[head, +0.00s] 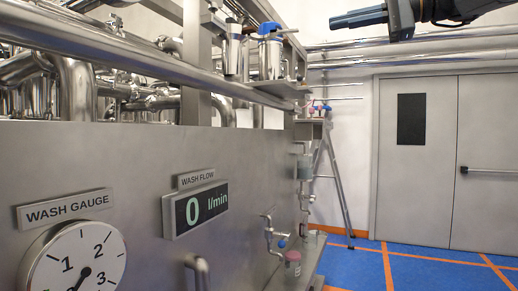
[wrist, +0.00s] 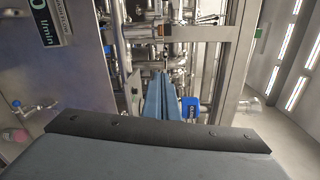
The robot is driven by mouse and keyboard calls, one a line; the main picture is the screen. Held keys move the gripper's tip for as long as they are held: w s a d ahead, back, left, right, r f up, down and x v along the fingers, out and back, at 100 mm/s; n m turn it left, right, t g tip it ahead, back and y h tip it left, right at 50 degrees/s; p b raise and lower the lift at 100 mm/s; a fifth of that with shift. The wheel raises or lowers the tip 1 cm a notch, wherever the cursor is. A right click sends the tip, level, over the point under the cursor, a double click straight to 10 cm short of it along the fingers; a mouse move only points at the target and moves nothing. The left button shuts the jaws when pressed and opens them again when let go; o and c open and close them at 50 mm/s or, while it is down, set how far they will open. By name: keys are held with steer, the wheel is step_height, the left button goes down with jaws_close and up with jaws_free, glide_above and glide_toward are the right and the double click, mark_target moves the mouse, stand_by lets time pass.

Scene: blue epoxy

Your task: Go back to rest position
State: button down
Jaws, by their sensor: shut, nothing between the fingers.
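My gripper (head: 334,21) shows at the top right of the head view, its blue-grey fingers pointing left and held high in the air, apart from everything around it. The arm behind it is cut off by the top edge. In the wrist view my gripper (wrist: 162,75) points away from the camera, its two long fingers together with nothing between them. Pipework lies beyond the fingertips in that view.
A steel panel with a wash gauge (head: 78,262) and a wash flow display (head: 196,209) reading 0 l/min fills the left. A blue-topped valve (head: 269,30) sits above it. Blue floor (head: 360,270) at right is clear.

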steer(key=w+f+m+h, duration=0.2)
steer(key=w+f, duration=0.1)
steer(key=f, duration=0.6)
steer(key=w+f+m+h, duration=0.1)
steer(key=w+f+h, duration=0.15)
steer(key=f, duration=0.55)
step_height(320, 180, down, 22)
steer(key=a+g+h, duration=0.2)
steer(key=h, duration=0.1)
steer(key=s+f+n+g+h, duration=0.1)
steer(key=s+f+n+h, duration=0.1)
steer(key=s+f, duration=0.6)
steer(key=s+d+f+n+g+h, duration=0.1)
steer(key=s+f+n+h, duration=0.2)
steer(key=s+f, duration=0.6)
steer(key=s+f+n+g+h, duration=0.2)
steer(key=s+f+n, duration=0.3)
steer(key=f, duration=1.2)
steer(key=s+h, duration=0.1)
steer(key=s, duration=0.2)
steer(key=shift+s+d+f, duration=0.2)
steer(key=shift+s, duration=0.15)
